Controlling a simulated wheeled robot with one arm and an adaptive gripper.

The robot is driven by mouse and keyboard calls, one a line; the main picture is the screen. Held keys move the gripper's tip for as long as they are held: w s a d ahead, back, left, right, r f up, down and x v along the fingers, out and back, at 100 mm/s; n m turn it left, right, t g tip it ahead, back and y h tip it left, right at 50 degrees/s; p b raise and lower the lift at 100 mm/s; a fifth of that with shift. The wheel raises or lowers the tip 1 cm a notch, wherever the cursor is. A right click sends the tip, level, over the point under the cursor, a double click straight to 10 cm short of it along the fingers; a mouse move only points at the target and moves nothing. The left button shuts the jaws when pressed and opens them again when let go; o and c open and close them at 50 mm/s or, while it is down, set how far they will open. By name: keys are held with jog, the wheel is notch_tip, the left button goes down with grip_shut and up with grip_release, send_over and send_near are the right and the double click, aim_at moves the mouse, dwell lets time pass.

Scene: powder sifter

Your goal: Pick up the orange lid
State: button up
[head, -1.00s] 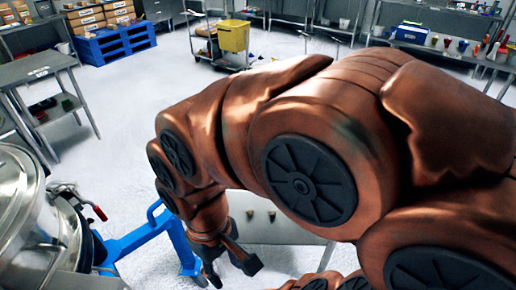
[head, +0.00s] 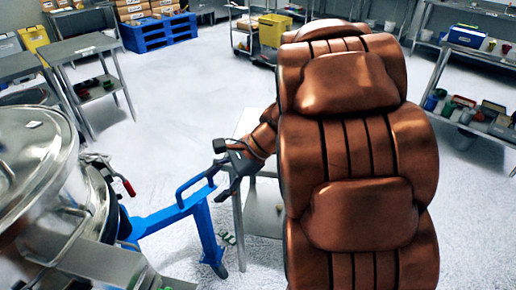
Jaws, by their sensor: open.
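I cannot make out an orange lid in the head view. My gripper (head: 232,168) is dark and small at the end of my copper-coloured arm. It is near the picture's middle, left of my arm's large links. It is open, and I see nothing between its fingers. It appears beside the corner of a grey table (head: 262,215), above the blue frame's right end in the picture. My arm hides much of this table and the floor behind it.
A steel vessel (head: 38,165) with a round cover stands at the left, beside a blue frame (head: 165,215). A cart carries a yellow bin (head: 273,30) at the back. A blue pallet (head: 160,32) holds boxes. Shelving (head: 470,105) stands at the right. The floor (head: 200,100) between is clear.

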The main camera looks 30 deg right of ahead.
jog(key=w+d+f+m+t+h+b, duration=0.1)
jog(key=w+d+m+t, duration=0.2)
jog(key=d, duration=0.5)
jog(key=w+d+f+m+t+h+b, duration=0.1)
jog(key=w+d+m+t, duration=0.2)
jog(key=d, duration=0.6)
jog(key=w+d+f+m+t+b, duration=0.1)
jog(key=w+d+m+t, duration=0.1)
jog(key=w+d+m, duration=0.2)
jog(key=shift+w+d+f+m+t+h+b, duration=0.1)
jog(key=shift+w+d+m+t+h+b, duration=0.1)
jog(key=shift+d+m, duration=0.75)
jog(key=shift+w+d+m+t+h+b, duration=0.2)
jog(key=shift+d+m, duration=0.35)
jog(key=shift+d, duration=0.7)
jog(key=shift+w+d, duration=0.15)
jog(key=shift+p+x, duration=0.3)
jog(key=shift+x, duration=3.45)
jog(key=shift+f, duration=0.15)
jog(key=c, duration=1)
jog(key=shift+o, duration=0.2)
